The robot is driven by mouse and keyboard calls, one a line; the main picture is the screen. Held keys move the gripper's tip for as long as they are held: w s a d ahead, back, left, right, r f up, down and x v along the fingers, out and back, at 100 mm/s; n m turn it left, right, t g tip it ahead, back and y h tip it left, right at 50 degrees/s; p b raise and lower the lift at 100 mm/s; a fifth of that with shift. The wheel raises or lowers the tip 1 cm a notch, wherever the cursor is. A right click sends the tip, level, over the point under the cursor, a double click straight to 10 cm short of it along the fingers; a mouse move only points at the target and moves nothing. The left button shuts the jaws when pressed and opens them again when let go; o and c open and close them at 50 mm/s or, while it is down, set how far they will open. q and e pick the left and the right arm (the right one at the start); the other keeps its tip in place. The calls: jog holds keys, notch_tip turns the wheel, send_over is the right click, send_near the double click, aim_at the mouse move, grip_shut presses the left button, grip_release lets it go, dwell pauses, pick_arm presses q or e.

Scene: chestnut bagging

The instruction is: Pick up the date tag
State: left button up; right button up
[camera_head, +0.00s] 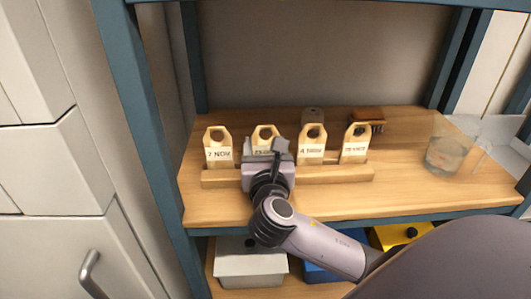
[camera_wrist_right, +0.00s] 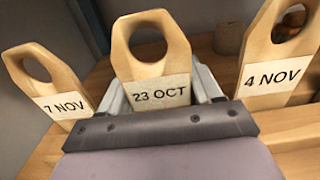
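Several wooden date tags with round holes stand in a wooden rack (camera_head: 330,175) on the shelf. The 23 OCT tag (camera_wrist_right: 155,60) is in the middle of the right wrist view; in the head view its top (camera_head: 264,133) shows behind my gripper. My right gripper (camera_head: 277,150) is at this tag, its two fingers spread on either side of it. The fingers look open; contact with the tag's edges cannot be made out. The 7 NOV tag (camera_head: 218,148) stands to the left, the 4 NOV tag (camera_head: 312,145) to the right. My left gripper is not in view.
A fourth tag (camera_head: 355,145) stands at the rack's right end. Behind are a wooden brush (camera_head: 368,117) and a small grey cylinder (camera_head: 313,115). A clear glass (camera_head: 445,155) stands at the right. Blue shelf posts (camera_head: 140,110) frame the space. Boxes (camera_head: 250,262) sit on the lower shelf.

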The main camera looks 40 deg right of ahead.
jog(key=shift+r, duration=0.1)
jog(key=shift+c, duration=0.2)
notch_tip(320, 180, up, 10)
jog(key=p, duration=0.2)
dwell(0.4)
